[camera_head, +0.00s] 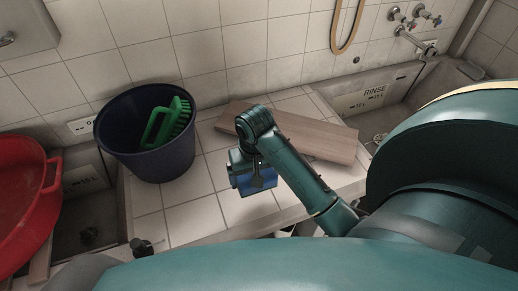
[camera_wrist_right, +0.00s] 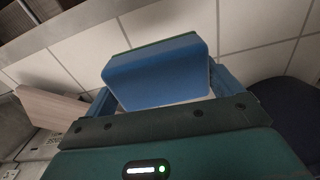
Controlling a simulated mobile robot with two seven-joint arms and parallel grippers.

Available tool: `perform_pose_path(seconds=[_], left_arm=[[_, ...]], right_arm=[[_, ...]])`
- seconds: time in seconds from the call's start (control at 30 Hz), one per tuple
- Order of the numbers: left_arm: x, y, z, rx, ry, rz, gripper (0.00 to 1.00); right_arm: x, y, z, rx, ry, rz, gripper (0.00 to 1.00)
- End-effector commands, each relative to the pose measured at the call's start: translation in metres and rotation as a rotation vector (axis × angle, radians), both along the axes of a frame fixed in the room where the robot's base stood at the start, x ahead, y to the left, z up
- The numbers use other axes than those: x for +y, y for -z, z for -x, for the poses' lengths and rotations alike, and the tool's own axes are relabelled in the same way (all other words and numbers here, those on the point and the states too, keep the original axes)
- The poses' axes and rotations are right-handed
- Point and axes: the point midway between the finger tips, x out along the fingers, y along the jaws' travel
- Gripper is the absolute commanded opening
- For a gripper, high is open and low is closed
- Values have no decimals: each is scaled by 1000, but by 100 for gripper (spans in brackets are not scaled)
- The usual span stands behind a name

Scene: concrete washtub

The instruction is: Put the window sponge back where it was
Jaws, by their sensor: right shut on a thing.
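The window sponge is a blue block with a thin green edge in the right wrist view (camera_wrist_right: 155,75). It sits between the two blue fingers of my right gripper (camera_wrist_right: 162,92), which is shut on it. In the head view my right gripper (camera_head: 258,178) points down over the white tiled ledge (camera_head: 205,215), between a dark bucket and a wooden board. Blue shows there below my wrist, and the arm hides part of it. I cannot tell whether the sponge touches the tiles. My left gripper is not in view.
The dark blue bucket (camera_head: 150,163) holds a green brush (camera_head: 168,122), left of my gripper. The wooden board (camera_head: 310,140) lies behind and right. A red basin (camera_head: 22,200) is at far left. A sink marked RINSE (camera_head: 370,95) is at right.

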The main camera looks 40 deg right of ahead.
Motion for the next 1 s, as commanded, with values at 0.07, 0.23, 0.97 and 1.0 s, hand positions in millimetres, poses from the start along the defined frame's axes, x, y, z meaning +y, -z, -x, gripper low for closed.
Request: perform_pose_path(seconds=[0.07, 0.23, 0.97, 1.0], left_arm=[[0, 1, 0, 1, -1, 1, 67], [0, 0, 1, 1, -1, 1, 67], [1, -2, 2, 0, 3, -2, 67], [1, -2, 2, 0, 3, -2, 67]], right_arm=[[-1, 17, 0, 5, 2, 2, 55], [-1, 38, 0, 1, 1, 2, 55], [-1, 78, -1, -2, 0, 2, 96], [-1, 78, -1, -2, 0, 2, 99]])
